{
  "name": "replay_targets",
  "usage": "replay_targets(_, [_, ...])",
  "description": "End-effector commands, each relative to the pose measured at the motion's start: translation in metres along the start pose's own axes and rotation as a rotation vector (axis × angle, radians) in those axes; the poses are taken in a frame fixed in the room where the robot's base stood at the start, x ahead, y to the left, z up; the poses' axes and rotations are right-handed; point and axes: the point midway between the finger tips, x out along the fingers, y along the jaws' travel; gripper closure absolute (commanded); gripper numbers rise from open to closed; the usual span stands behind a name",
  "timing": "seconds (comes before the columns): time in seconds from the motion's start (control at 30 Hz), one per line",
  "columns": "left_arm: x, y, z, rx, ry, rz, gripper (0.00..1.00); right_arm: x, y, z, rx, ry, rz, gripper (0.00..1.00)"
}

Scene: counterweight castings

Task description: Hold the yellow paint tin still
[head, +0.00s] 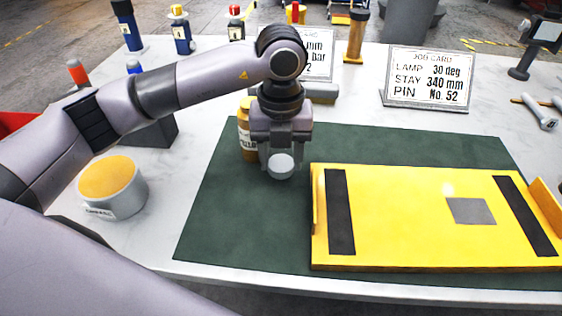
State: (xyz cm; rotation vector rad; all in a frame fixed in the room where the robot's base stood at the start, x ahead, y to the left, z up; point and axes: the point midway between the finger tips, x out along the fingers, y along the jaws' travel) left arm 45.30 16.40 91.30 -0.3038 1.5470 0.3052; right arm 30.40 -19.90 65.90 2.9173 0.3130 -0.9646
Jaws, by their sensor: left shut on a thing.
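A squat grey tin with a yellow top (112,187) stands at the left of the white table; it fits the yellow paint tin best. Its label is too small to read surely. My left gripper (282,158) points down over the dark green mat, well to the right of this tin and apart from it. It is shut on a small pale grey round thing (281,166), mostly hidden by the fingers. A yellow jar with a pale label (246,140) stands just behind and left of the gripper, partly covered by it. My right gripper is out of view.
A yellow plate with black strips (412,236) lies on the green mat (225,225), right of the gripper. A job card (430,77) stands behind it. Several bottles, including a blue one (181,32), line the back edge. The mat's left front is clear.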

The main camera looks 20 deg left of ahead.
Motion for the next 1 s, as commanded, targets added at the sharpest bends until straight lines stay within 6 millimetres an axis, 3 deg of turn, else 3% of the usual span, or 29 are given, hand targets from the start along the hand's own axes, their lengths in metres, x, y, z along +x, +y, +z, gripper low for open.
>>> replay_targets(0.13, [0.021,0.000,0.000,-0.001,0.002,0.001,0.87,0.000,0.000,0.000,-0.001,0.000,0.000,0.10])
replay_targets(0.5, [0.026,0.000,0.000,-0.001,0.000,0.000,0.87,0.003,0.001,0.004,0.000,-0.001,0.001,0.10])
replay_targets(0.53, [0.025,0.000,0.000,-0.001,0.000,-0.001,0.44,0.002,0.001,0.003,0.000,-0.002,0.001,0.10])
replay_targets(0.6, [0.024,0.000,0.000,-0.001,0.000,0.000,0.24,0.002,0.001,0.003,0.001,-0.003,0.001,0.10])
replay_targets(1.0, [0.018,0.000,0.000,-0.001,0.000,-0.001,0.24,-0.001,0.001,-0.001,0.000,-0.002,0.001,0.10])
